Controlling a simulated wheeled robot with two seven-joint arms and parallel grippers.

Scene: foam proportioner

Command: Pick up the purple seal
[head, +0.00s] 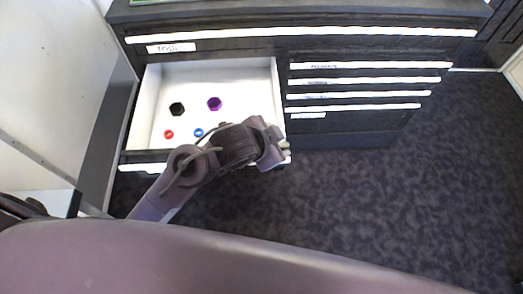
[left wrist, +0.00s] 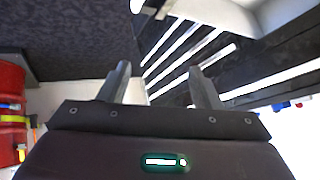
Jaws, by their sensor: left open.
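The purple seal (head: 214,104) is a small hexagonal piece lying on the white floor of the open drawer (head: 262,80) in the head view. My left arm reaches in from the left across the drawer's front part. My left gripper (head: 284,150) is at the drawer's front right corner, to the right of and nearer than the seal, and apart from it. In the left wrist view my left gripper (left wrist: 160,82) has its two fingers spread with nothing between them. I cannot make out the purple seal in that view. My right gripper is not in view.
A black hexagonal piece (head: 177,109), a red ring (head: 168,134) and a blue ring (head: 198,132) share the drawer. Shut drawers with white handles (head: 370,80) stand right of it. Dark carpet (head: 430,190) is clear at right. A red cylinder (left wrist: 12,110) shows in the left wrist view.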

